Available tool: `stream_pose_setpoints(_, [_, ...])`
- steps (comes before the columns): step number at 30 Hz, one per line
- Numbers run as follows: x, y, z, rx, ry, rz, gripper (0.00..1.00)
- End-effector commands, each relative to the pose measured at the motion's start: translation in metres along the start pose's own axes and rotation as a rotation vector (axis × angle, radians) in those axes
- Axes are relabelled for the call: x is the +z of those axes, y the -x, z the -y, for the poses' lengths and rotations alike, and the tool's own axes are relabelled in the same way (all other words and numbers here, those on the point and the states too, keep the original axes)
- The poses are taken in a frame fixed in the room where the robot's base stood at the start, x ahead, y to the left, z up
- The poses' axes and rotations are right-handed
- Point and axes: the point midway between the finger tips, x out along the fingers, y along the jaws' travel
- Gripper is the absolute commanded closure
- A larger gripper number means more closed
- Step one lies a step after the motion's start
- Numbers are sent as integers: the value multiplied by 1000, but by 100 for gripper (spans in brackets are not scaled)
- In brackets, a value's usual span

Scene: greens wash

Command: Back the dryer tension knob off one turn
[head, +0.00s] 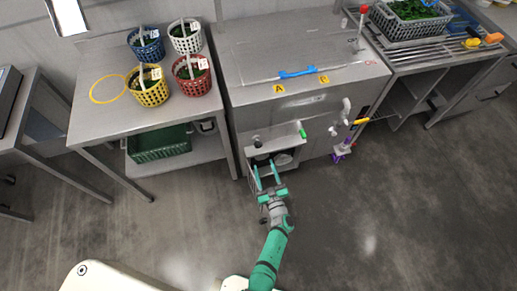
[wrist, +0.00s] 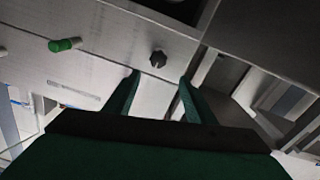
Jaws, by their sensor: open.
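A dark lobed knob (wrist: 158,58) is on a steel panel in the wrist view, just beyond the space between my fingertips. It seems to be the small dark knob (head: 257,143) on the front of the steel cabinet (head: 250,65) in the head view. My gripper (head: 265,168) is open, its two teal fingers pointing at the cabinet front. In the wrist view my gripper (wrist: 160,77) has one finger each side of the line to the knob. Nothing shows between the fingers, and they look apart from the knob.
A green-ended peg (wrist: 65,44) sticks out of the same panel, also seen in the head view (head: 302,133). A dark opening (head: 283,158) lies below the knob. A table (head: 110,115) with several baskets stands left. The floor in front is clear.

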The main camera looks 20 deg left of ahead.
Motion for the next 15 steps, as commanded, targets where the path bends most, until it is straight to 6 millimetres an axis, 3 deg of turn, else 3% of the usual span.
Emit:
stream_pose_setpoints(5, [3, -12, -6, -2, 2, 2, 50])
stream_pose_setpoints(15, [2, -68, -5, -4, 4, 2, 50])
